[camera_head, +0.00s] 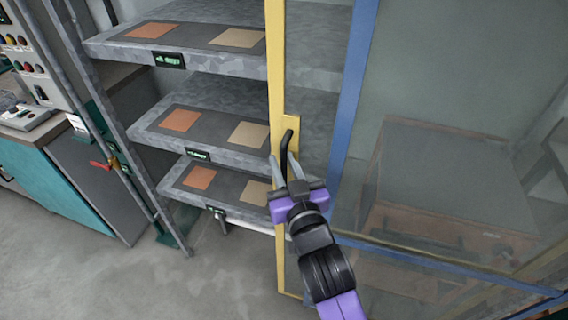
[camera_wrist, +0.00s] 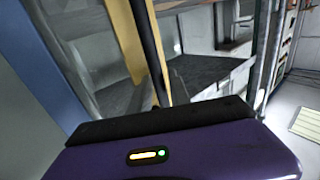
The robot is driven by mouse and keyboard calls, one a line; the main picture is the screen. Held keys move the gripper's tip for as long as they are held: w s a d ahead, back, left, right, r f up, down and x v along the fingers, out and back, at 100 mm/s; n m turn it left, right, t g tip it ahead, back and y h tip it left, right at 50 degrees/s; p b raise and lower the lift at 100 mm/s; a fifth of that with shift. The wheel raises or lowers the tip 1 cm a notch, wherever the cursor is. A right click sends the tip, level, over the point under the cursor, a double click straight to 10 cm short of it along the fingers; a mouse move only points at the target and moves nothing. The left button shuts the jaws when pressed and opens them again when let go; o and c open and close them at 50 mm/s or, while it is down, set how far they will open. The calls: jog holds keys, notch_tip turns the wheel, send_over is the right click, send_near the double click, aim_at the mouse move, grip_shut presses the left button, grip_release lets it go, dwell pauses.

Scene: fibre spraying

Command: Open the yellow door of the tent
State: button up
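The tent's yellow door frame (camera_head: 277,80) shows as a tall upright bar in the head view and as a yellow strip (camera_wrist: 124,40) in the wrist view. A black curved handle (camera_head: 287,143) stands out from a yellow plate on it. My gripper (camera_head: 284,166) is at the handle, its grey fingers apart on either side of the handle's lower part. Contact with the handle cannot be told. In the wrist view the dark handle (camera_wrist: 151,50) runs down behind my gripper's purple body, and the fingertips are hidden. I cannot tell whether the door is ajar.
A grey rack (camera_head: 225,60) with orange and tan squares stands left of the yellow bar. A teal cabinet (camera_head: 50,185) is at far left. Grey floor (camera_head: 130,280) is clear in front.

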jog(key=b+v, duration=0.1)
jog(key=v, duration=0.6)
jog(key=shift+s, duration=0.4)
jog(key=shift+d, duration=0.1)
